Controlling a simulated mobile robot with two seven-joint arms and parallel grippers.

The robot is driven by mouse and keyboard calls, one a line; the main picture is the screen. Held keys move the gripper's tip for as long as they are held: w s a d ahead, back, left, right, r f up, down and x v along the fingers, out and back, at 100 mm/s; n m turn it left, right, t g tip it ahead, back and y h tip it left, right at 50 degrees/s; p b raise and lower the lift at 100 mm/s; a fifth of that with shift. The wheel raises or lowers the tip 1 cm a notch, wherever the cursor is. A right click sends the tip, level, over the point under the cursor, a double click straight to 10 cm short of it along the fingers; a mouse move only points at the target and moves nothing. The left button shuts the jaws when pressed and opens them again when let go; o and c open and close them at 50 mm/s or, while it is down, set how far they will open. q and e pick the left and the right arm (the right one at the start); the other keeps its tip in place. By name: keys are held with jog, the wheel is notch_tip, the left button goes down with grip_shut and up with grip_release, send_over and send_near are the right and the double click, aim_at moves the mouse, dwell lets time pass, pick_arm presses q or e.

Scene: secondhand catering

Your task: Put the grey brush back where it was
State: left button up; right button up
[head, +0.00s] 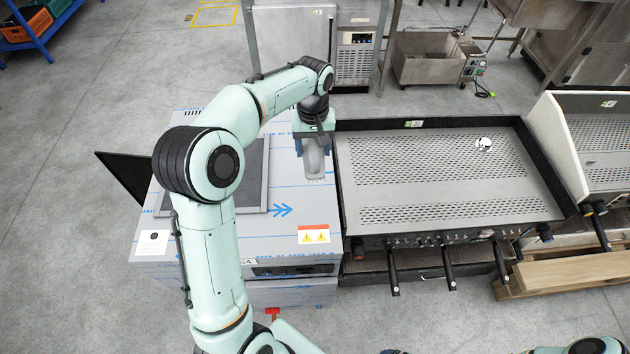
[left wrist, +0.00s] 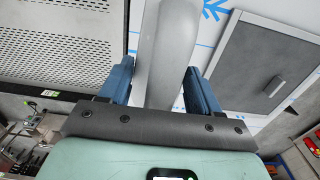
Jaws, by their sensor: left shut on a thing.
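The grey brush (head: 316,163) hangs in my left gripper (head: 314,146), over the right edge of the machine with a film-covered top (head: 300,215), beside the perforated steel top (head: 440,180). In the left wrist view the smooth grey brush (left wrist: 170,50) stands between the two blue fingers of my left gripper (left wrist: 160,85). The gripper is shut on it. Its lower end and any contact with the surface below cannot be made out. My right gripper is not in view.
A dark hinged panel (head: 126,182) sticks out left of the machine. A grey door panel (left wrist: 265,62) lies in its top. A small black-and-white item (head: 484,144) rests on the perforated top. The film-covered top's front is clear.

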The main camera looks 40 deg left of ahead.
pick_arm(q)
notch_tip(320, 180, down, 14)
jog(key=shift+r+b, duration=0.1)
jog(key=shift+b, duration=0.3)
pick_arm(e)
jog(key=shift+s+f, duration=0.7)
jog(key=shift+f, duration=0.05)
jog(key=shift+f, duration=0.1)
pick_arm(q)
jog(key=o, duration=1)
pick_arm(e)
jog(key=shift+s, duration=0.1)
pick_arm(q)
jog(key=shift+w, duration=0.1)
notch_tip(320, 180, up, 12)
jog(key=shift+r+p, duration=0.1)
jog(key=shift+p, duration=0.35)
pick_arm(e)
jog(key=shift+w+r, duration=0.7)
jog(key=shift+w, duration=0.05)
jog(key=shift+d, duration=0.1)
